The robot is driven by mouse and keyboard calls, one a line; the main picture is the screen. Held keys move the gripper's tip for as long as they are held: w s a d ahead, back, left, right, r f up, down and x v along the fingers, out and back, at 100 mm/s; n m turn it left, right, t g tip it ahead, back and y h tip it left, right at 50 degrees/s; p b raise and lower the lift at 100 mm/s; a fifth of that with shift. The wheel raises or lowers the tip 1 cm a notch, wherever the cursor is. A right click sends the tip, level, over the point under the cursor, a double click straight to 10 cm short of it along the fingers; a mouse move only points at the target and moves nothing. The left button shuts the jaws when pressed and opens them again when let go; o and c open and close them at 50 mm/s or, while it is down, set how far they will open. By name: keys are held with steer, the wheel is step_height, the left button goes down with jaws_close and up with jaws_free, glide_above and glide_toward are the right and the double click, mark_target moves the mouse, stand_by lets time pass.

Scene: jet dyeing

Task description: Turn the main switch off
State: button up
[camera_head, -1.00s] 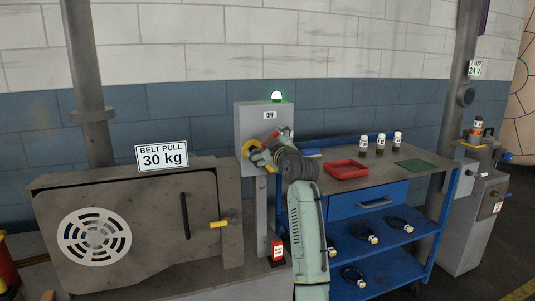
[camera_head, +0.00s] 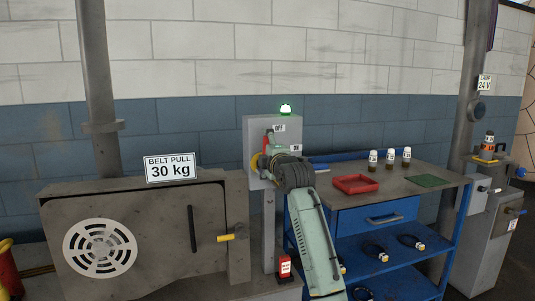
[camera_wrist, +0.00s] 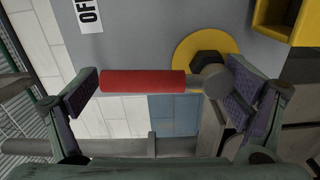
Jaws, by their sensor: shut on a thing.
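The main switch is on a grey box (camera_head: 257,130) on a post. Its red handle (camera_head: 268,137) stands roughly upright beside the "OFF" label (camera_head: 279,127); the "ON" label (camera_head: 295,147) is lower right. In the wrist view the red handle (camera_wrist: 142,81) runs crosswise from a grey hub over a yellow disc (camera_wrist: 185,52), its red end near the "OFF" label (camera_wrist: 89,14). My gripper (camera_wrist: 160,92) is shut on the handle lengthwise, one pad at the red tip and the other at the hub. In the head view my wrist hides part of the switch.
A green lamp (camera_head: 286,109) is lit on top of the box. A machine with a "30 kg" sign (camera_head: 171,168) stands to the left.

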steer(key=shift+a+n, duration=0.25)
steer(key=shift+n, duration=0.15)
steer(key=o, duration=1.4)
steer(key=shift+c, duration=0.2)
steer(key=shift+s, duration=0.1)
steer(key=v, duration=1.2)
steer(key=shift+a, duration=0.1)
